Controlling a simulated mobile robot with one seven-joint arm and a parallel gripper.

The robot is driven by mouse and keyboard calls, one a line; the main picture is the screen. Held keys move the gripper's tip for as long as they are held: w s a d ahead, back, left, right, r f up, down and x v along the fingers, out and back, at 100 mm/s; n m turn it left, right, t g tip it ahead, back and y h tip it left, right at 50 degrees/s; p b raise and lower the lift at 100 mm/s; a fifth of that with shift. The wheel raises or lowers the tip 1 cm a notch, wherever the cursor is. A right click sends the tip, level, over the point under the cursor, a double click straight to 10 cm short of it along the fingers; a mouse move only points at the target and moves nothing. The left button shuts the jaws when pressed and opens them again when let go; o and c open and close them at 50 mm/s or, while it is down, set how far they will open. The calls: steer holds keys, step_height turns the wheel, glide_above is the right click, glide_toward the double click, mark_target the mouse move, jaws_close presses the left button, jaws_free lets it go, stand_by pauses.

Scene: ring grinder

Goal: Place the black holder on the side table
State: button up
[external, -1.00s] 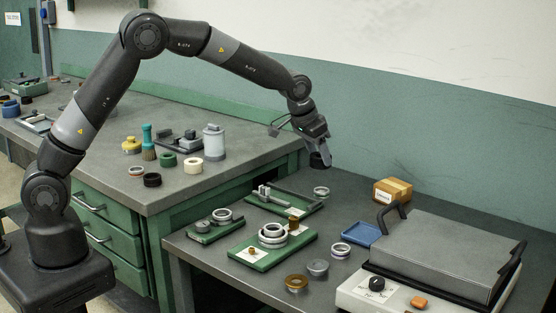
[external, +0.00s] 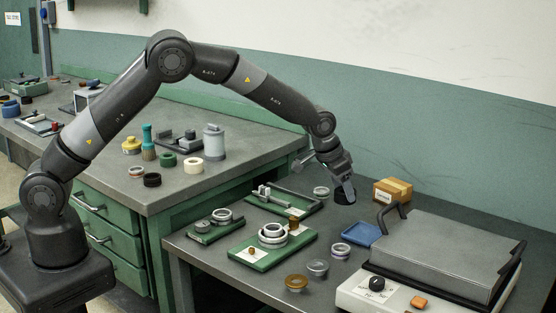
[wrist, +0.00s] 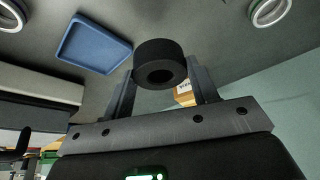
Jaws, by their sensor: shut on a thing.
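My gripper (external: 340,187) is shut on the black holder (external: 344,196), a short dark cylinder with a hole in its end. In the wrist view the black holder (wrist: 158,54) sits between my two fingers (wrist: 160,88), with its hole partly facing the camera. I hold it over the back of the lower side table (external: 328,222), between a light ring and the cardboard box. In the external view it looks close to the surface; I cannot tell whether it touches.
A blue tray (external: 361,234) lies in front of the gripper, and a cardboard box (external: 392,190) stands to its right. A light ring (external: 321,192) is to its left. Green trays (external: 262,258) with rings lie at the left. A large grey-lidded machine (external: 440,255) fills the right.

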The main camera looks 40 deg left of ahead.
steer(key=shift+w+a+f, duration=0.3)
steer(key=shift+w+f, duration=0.1)
steer(key=shift+w, duration=0.15)
steer(key=shift+w+a+f, duration=0.3)
steer(key=shift+w+f, duration=0.1)
steer(key=shift+w, duration=0.1)
steer(key=shift+f, duration=1.95)
steer(key=shift+f, duration=0.15)
steer(key=o, duration=1)
